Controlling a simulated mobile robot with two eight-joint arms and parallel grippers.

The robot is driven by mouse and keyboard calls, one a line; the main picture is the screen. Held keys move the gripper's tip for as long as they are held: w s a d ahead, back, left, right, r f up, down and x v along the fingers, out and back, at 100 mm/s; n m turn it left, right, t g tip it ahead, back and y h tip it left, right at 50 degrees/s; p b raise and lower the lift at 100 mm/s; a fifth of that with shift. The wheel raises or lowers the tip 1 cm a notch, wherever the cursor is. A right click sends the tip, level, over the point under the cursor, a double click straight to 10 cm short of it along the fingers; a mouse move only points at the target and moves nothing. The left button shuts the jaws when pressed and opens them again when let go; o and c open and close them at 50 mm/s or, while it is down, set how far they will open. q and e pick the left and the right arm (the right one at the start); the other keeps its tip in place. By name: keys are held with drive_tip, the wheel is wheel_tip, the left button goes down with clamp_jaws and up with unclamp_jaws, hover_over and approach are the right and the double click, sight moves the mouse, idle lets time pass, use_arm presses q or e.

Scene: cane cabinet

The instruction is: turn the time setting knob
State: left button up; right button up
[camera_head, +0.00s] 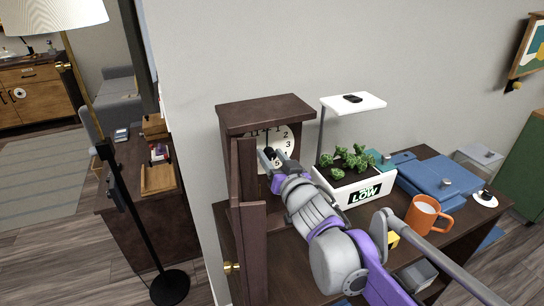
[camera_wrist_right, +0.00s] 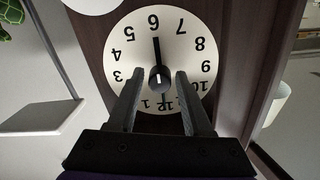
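A round white clock face (camera_head: 288,143) with black numerals sits inside a dark wooden clock case (camera_head: 262,110) on the cabinet top. In the right wrist view the clock face (camera_wrist_right: 191,43) appears upside down, with a small dark knob (camera_wrist_right: 159,77) at its centre. One black hand points at the 6, and a thinner one points toward the 12. My right gripper (camera_head: 275,158) is in front of the face. Its two fingers are open, one on each side of the knob, with a gap visible on both sides. My left gripper is not in view.
A wooden door (camera_head: 252,250) of the case stands open toward me. To the right are a white planter (camera_head: 345,190) with a lamp above it (camera_head: 354,103), an orange mug (camera_head: 426,215) and a blue box (camera_head: 440,180). A floor lamp stands at left.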

drive_tip(key=shift+o, duration=0.7)
drive_tip(key=v, duration=1)
drive_tip(key=shift+s, duration=0.4)
drive_tip(key=shift+d, duration=0.15)
